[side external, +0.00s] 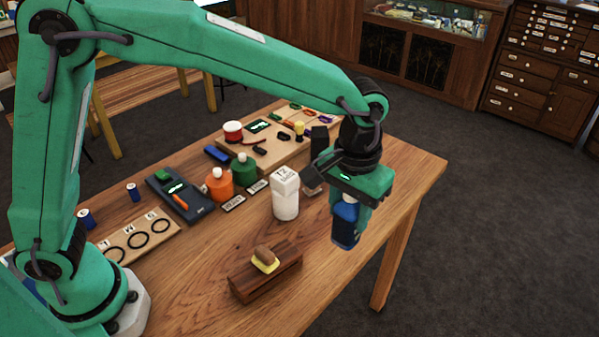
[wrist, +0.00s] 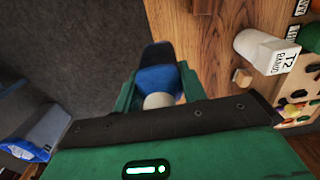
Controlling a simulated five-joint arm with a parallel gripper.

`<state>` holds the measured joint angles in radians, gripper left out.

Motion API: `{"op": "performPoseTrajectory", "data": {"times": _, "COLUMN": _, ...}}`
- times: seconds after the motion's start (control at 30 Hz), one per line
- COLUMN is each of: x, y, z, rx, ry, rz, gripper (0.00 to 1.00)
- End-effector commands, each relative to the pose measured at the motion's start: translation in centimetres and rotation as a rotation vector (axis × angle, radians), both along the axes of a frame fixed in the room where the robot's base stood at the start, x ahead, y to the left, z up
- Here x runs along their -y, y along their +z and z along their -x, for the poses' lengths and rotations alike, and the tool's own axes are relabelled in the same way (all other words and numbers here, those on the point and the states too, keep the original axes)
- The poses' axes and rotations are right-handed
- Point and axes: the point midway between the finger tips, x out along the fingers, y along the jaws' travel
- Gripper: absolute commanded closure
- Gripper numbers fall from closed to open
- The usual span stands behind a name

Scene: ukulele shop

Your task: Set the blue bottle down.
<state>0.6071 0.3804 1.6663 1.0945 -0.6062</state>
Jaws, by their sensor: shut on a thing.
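The blue bottle (side external: 345,222) hangs upright below my gripper (side external: 348,208) near the table's right edge in the side view. My gripper is shut on it. In the wrist view the blue bottle (wrist: 158,79) sits between the green fingers of my gripper (wrist: 157,88), with its pale round cap toward the camera. There its outline lies across the border of table and dark floor. I cannot tell whether its base is over the wood or past the edge, or how high it is.
A white container marked T2 (side external: 286,195) stands left of the bottle. A brown wooden block (side external: 265,275) with a yellow-and-brown piece on top is nearer the camera. Orange (side external: 218,187) and green (side external: 243,170) bottles stand farther left. Bare wood (side external: 320,240) lies between.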

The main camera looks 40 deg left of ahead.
Motion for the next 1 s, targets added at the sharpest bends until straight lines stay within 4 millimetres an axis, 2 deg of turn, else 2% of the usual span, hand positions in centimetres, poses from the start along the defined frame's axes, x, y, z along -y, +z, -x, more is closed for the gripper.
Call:
{"op": "performPoseTrajectory", "data": {"times": 0.27, "x": 0.1, "y": -0.1, "z": -0.2, "rx": 0.0, "ry": 0.002, "rz": 0.0, "gripper": 0.86}}
{"op": "performPoseTrajectory", "data": {"times": 0.47, "x": -0.9, "y": -1.1, "z": -1.5, "rx": -0.002, "ry": 0.004, "rz": -0.001, "gripper": 0.86}}
{"op": "performPoseTrajectory", "data": {"times": 1.0, "x": -5.8, "y": -6.1, "z": -8.2, "rx": -0.001, "ry": 0.004, "rz": -0.001, "gripper": 0.86}}
